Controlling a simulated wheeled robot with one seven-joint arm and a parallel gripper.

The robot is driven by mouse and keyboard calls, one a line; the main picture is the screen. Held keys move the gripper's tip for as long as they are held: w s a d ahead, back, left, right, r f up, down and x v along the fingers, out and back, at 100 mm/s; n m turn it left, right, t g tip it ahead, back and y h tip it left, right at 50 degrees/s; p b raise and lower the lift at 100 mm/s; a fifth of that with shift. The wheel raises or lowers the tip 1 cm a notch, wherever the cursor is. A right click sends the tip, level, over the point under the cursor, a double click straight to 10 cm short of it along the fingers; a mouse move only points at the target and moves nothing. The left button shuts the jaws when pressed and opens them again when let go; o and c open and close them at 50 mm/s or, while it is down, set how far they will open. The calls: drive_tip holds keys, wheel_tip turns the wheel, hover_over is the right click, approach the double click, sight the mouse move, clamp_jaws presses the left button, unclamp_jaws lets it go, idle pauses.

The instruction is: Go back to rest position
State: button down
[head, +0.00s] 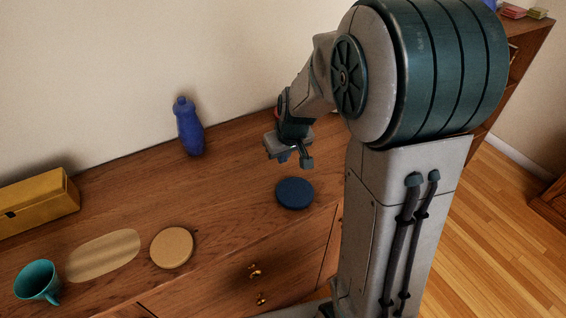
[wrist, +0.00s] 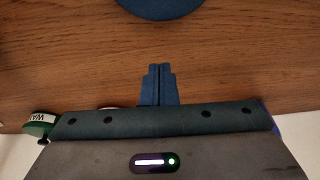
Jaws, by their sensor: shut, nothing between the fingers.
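My gripper (head: 285,157) hangs above the right part of the wooden cabinet top in the head view. In the wrist view, its blue fingers (wrist: 158,84) are together with nothing between them. A round dark blue disc (head: 295,193) lies on the cabinet top just in front of and below my gripper. The disc also shows at the top edge of the wrist view (wrist: 160,7), cut off by the frame. My gripper is apart from it.
A green-lidded item (wrist: 38,125) shows beside my gripper. A wall stands behind.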

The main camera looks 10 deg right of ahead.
drive_tip(key=s+r+m+p, duration=0.1)
drive_tip(key=s+r+p, duration=0.1)
drive_tip(key=s+r, duration=0.5)
drive_tip(key=s+d+r+m+g+p, duration=0.1)
drive_tip(key=s+r+p, duration=0.2)
drive_tip(key=s+r, duration=0.4)
drive_tip(key=s, duration=0.6)
drive_tip(key=shift+s+m+h, duration=0.2)
drive_tip(key=shift+m+h, duration=0.2)
